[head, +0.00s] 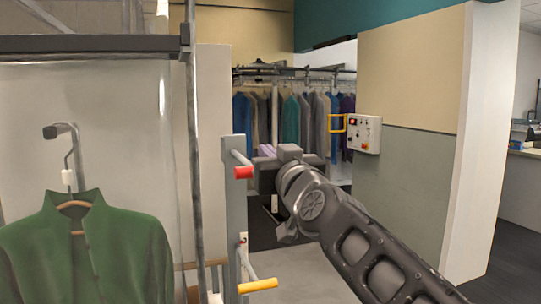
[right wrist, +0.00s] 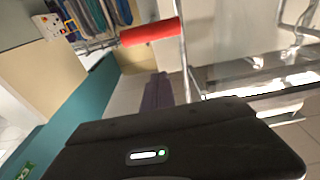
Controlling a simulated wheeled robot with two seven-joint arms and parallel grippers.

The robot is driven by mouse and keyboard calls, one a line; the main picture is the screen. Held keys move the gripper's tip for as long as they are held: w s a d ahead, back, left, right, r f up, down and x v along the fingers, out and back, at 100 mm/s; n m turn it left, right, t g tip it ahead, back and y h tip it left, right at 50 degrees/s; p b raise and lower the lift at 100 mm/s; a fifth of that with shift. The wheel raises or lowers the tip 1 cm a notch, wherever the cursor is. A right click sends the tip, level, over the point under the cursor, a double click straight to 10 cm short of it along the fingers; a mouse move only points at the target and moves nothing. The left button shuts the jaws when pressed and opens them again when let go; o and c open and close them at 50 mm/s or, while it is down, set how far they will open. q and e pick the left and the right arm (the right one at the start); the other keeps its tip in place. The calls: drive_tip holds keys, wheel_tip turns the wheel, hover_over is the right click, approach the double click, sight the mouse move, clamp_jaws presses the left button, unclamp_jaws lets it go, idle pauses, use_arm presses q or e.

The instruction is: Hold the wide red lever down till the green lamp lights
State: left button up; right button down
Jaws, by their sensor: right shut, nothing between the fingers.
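The red lever (head: 243,171) has a short red grip and sticks out from a grey upright post (head: 235,220). In the right wrist view the red grip (right wrist: 150,32) lies across the top, beyond my dark gripper body. My right gripper (head: 267,174) is shut and empty, just right of the red grip in the head view. I cannot tell whether they touch. I cannot make out the green lamp; the small green-white light in the right wrist view is on my own gripper. My left gripper is out of view.
A yellow-ended lever (head: 257,286) is lower on the post. A control box (head: 366,134) with a red button is on the right wall. Garments (head: 310,120) hang on a rail at the back.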

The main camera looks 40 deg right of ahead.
drive_tip(key=p+x, duration=0.2)
drive_tip(key=x, duration=0.5)
drive_tip(key=shift+w+r, duration=0.1)
drive_tip(key=shift+s+a+f+b, duration=0.1)
drive_tip(key=shift+s+f+b, duration=0.15)
drive_tip(key=shift+f+b, duration=0.6)
drive_tip(key=shift+s+a+f+b, duration=0.1)
drive_tip(key=shift+s+f+b, duration=0.2)
drive_tip(key=shift+f, duration=0.95)
drive_tip(key=shift+w, duration=0.1)
